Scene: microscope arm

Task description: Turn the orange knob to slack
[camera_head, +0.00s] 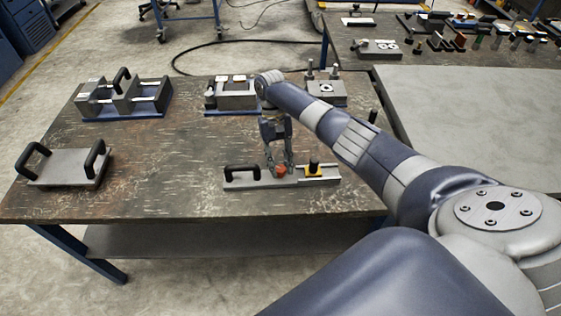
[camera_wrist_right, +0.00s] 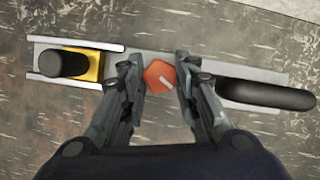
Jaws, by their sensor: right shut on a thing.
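The orange knob (camera_head: 281,170) sits on a grey metal base plate (camera_head: 240,183) near the front right of the table. In the right wrist view the knob (camera_wrist_right: 160,77) is a faceted orange piece with a pale line on its top, slanting toward the lower right. My right gripper (camera_head: 279,167) reaches down from above with a fingertip on each side of the knob, shut on it. In the wrist view the right gripper (camera_wrist_right: 159,80) has the knob between its fingertips. My left gripper is not in view.
A black handle (camera_head: 242,171) and a yellow block with a black knob (camera_head: 314,168) flank the orange knob closely on the same plate. Other fixtures stand behind, and a plate with two black handles (camera_head: 65,165) lies at left. The table's middle is clear.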

